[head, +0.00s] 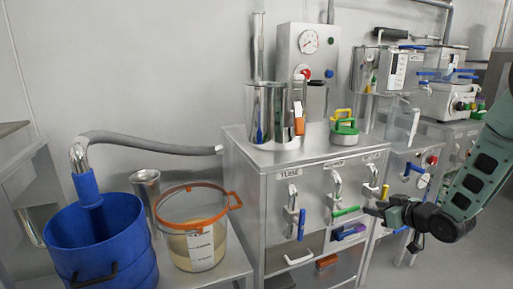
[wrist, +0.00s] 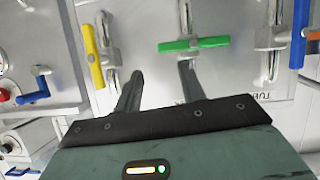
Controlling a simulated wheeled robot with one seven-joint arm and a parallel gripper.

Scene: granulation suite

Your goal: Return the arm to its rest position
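My arm (head: 475,175) reaches in from the right in the head view. My gripper (head: 373,208) is in front of the steel cabinet (head: 268,215). In the wrist view its two fingers (wrist: 160,82) stand apart with nothing between them, so it is open and empty. A green valve handle (wrist: 195,45) lies level just beyond the right fingertip; it also shows in the head view (head: 345,211), left of the gripper. I cannot tell whether the finger touches it. A yellow handle (wrist: 93,56) stands upright, slightly tilted, left of the fingers.
A blue handle (head: 301,224) hangs on the cabinet front. A blue tub (head: 100,245) with a hose and an orange-rimmed bucket (head: 200,235) stand at left. Steel equipment with blue handles (head: 418,168) stands close by at right. Floor shows at lower right.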

